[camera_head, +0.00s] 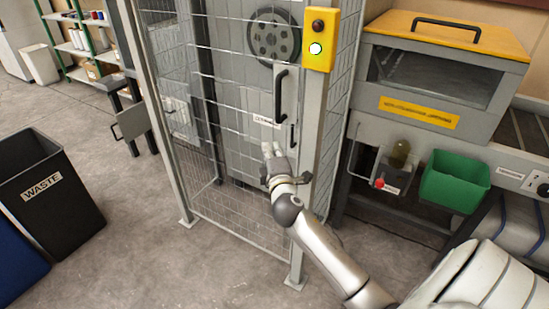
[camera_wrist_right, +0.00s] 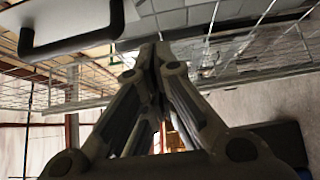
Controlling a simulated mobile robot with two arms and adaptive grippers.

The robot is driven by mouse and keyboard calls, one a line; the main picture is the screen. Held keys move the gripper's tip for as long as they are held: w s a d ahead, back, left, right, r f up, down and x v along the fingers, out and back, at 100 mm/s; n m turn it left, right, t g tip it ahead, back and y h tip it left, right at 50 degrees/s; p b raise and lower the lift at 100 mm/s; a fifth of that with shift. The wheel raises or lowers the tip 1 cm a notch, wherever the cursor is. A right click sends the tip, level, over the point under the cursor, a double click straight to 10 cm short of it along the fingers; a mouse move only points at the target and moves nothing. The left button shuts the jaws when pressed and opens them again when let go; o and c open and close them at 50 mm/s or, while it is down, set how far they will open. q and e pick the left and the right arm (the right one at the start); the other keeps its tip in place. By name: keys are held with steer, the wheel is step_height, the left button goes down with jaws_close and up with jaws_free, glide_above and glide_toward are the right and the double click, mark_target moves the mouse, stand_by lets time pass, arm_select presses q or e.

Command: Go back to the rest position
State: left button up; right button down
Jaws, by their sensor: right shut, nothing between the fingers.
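My right gripper (camera_head: 271,151) is in front of the mesh cage door, below and a little left of its black handle (camera_head: 281,93). In the right wrist view the fingers (camera_wrist_right: 158,55) of this gripper are shut with nothing between them. A black handle (camera_wrist_right: 75,42) shows at the upper left of that view, apart from the fingers. My right arm reaches in from the lower right of the head view. My left gripper is not in view.
The mesh cage door (camera_head: 235,195) and its post (camera_head: 308,180) stand close to my right arm. A green bin (camera_head: 455,181) is at the right, under the yellow-topped machine (camera_head: 440,60). A black waste bin (camera_head: 45,190) stands at the left. Floor between is clear.

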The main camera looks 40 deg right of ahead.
steer(key=shift+v, duration=1.6)
step_height(320, 180, down, 19)
steer(key=s+a+m+g+y, duration=0.1)
steer(key=s+a+g+y, duration=0.1)
steer(key=g+y, duration=0.1)
steer(key=s+a+f+m+g+y, duration=0.1)
steer(key=s+a+f+m+g, duration=0.15)
steer(key=s+f, duration=0.6)
steer(key=s+a+f+m+g+y, duration=0.1)
steer(key=s+a+f+g+y, duration=0.2)
steer(key=f, duration=1.1)
steer(key=s+a+f+m+g, duration=0.2)
steer(key=s+f, duration=0.4)
steer(key=s, duration=0.6)
steer(key=s+a+f+m+g, duration=0.1)
steer(key=s+a+f+g, duration=0.1)
steer(key=s+f, duration=0.4)
steer(key=s+a+f+m+g+y, duration=0.1)
steer(key=s+a+f, duration=0.3)
steer(key=s, duration=1.3)
step_height(320, 180, down, 2)
steer(key=shift+s+a+f+m+g, duration=0.2)
steer(key=shift+s+m+g, duration=0.15)
steer(key=shift+m+g, duration=0.45)
